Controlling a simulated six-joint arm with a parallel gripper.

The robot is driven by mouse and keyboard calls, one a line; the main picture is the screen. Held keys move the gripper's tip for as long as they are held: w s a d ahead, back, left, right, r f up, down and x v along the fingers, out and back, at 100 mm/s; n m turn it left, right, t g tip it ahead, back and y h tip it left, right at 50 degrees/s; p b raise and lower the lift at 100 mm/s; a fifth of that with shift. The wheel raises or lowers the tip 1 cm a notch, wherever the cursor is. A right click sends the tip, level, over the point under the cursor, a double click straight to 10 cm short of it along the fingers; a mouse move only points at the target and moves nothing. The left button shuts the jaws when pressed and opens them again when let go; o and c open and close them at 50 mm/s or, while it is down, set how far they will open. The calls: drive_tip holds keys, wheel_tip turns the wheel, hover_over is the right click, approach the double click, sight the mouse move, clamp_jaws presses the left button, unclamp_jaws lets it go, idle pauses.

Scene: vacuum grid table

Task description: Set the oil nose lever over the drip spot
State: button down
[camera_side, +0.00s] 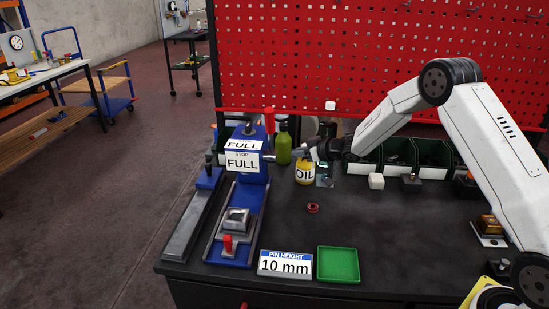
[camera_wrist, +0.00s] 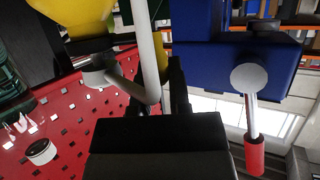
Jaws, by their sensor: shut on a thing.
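The yellow oil can (camera_side: 305,173), lettered OIL, stands upright on the dark bench right of the blue press (camera_side: 245,190). In the wrist view, which looks upside down, the can (camera_wrist: 75,15) is at the upper left. A pale bent tube, which I take as the oil nose lever (camera_wrist: 146,50), runs from its grey cap toward my gripper (camera_wrist: 158,95). My gripper (camera_side: 321,150) is beside the can's top in the side view, shut on this tube. The fingertips are partly hidden. I cannot pick out a drip spot for certain.
The press has a red-handled lever (camera_side: 269,119), close by in the wrist view (camera_wrist: 254,155). A green bottle (camera_side: 283,145) stands behind the can. A red ring (camera_side: 313,208) and green tray (camera_side: 338,264) lie in front. Green bins (camera_side: 434,153) line the back.

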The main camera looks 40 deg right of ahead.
drive_tip(key=shift+s+d+r+n+g+y, duration=0.1)
drive_tip(key=shift+s+d+n+g+y, duration=0.5)
drive_tip(key=shift+n+g+y, duration=1.1)
drive_tip(key=shift+s+d+f+n+g+y, duration=0.1)
drive_tip(key=shift+s+d+n+g+y, duration=0.4)
drive_tip(key=shift+n+g+y, duration=1.15)
drive_tip(key=shift+s+d+r+n+g+y, duration=0.1)
drive_tip(key=shift+s+d+n+g+y, duration=0.25)
drive_tip(key=shift+d+n+g+y, duration=1.3)
drive_tip(key=shift+a+n+h, duration=0.4)
drive_tip(key=shift+a+n, duration=0.3)
drive_tip(key=shift+n, duration=0.2)
drive_tip(key=c, duration=0.9)
unclamp_jaws()
drive_tip(key=shift+o, duration=0.2)
drive_tip(key=shift+s+d, duration=0.1)
drive_tip(key=v, duration=0.7)
drive_tip(key=shift+s+d+r, duration=0.15)
drive_tip(key=shift+s+d, duration=0.05)
drive_tip(key=shift+d, duration=0.05)
